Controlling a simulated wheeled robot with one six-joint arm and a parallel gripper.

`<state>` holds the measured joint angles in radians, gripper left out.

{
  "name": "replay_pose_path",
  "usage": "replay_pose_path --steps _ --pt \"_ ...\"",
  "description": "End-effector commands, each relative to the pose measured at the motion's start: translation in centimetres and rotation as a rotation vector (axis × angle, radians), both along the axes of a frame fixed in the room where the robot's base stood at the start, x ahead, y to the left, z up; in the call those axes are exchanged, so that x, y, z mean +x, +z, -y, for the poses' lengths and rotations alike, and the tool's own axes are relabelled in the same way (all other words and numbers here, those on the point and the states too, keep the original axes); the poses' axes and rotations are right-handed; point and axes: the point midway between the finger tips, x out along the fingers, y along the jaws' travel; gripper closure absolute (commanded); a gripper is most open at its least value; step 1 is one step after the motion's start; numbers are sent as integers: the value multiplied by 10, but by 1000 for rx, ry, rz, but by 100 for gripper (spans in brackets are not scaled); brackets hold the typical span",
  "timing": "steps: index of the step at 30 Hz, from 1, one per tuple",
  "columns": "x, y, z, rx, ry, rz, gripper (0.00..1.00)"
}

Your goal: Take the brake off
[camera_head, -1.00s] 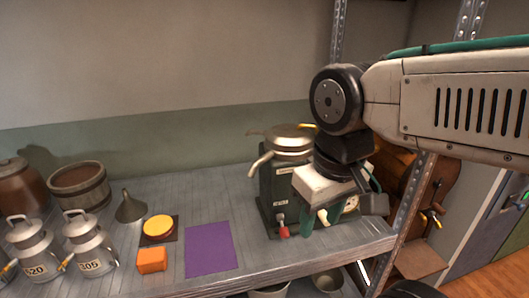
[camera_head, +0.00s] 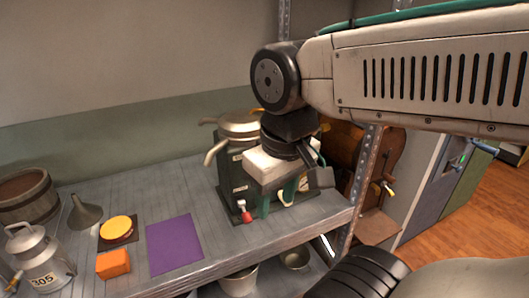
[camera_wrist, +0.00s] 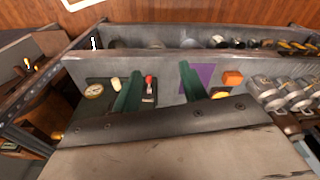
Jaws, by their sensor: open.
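A dark green machine (camera_head: 228,180) with a metal bowl and spout on top stands near the shelf's right end. A small lever with a red knob (camera_head: 246,217) is low on its front; the red knob (camera_wrist: 149,79) also shows in the wrist view. A cream-coloured handle (camera_wrist: 115,84) and a round dial (camera_wrist: 94,91) sit left of it there. No readable label tells which is the brake. My gripper (camera_head: 277,203) is open and empty in front of the machine, hiding part of it. In the wrist view the red knob appears between its green fingers.
A purple mat (camera_head: 174,243), an orange block (camera_head: 113,264), a yellow disc (camera_head: 116,227), a funnel (camera_head: 84,213) and a milk can (camera_head: 42,262) stand left on the shelf (camera_head: 190,193). A metal post (camera_head: 363,175) rises right of the machine.

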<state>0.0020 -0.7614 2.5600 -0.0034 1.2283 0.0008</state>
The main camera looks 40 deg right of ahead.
Motion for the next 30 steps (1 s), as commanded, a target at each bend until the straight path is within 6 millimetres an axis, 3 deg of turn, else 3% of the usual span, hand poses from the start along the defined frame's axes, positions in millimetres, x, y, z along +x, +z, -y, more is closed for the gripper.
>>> replay_pose_path --steps 11,15,16,20,30 --pt "0 0 0 0 0 0 57" --pt "1 -3 -3 0 16 -16 96" --pt "2 -6 -4 0 22 -30 100" --pt "11 -23 -12 -5 60 -128 100" --pt "59 -78 -15 -181 234 -432 100"
